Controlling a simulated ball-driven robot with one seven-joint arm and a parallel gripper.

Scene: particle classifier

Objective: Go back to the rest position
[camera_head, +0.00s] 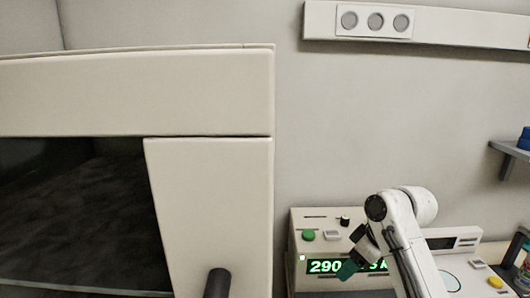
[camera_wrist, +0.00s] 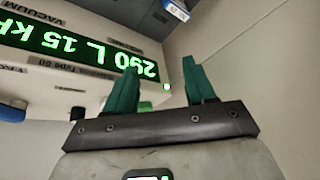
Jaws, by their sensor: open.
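My gripper (camera_head: 356,262) is in front of a beige instrument (camera_head: 309,281) with a green lit display (camera_head: 324,266), and hides part of its digits. In the wrist view, two green fingers of my gripper (camera_wrist: 156,83) stand apart with nothing between them, so it is open and empty.
A large cream cabinet (camera_head: 208,95) with a dark window and a dark handle (camera_head: 217,284) fills the left. A second device (camera_head: 465,283) with a yellow button stands right of my arm. A grey shelf (camera_head: 511,150) is at the far right. A white rail with sockets (camera_head: 455,27) runs above; the wall between is bare.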

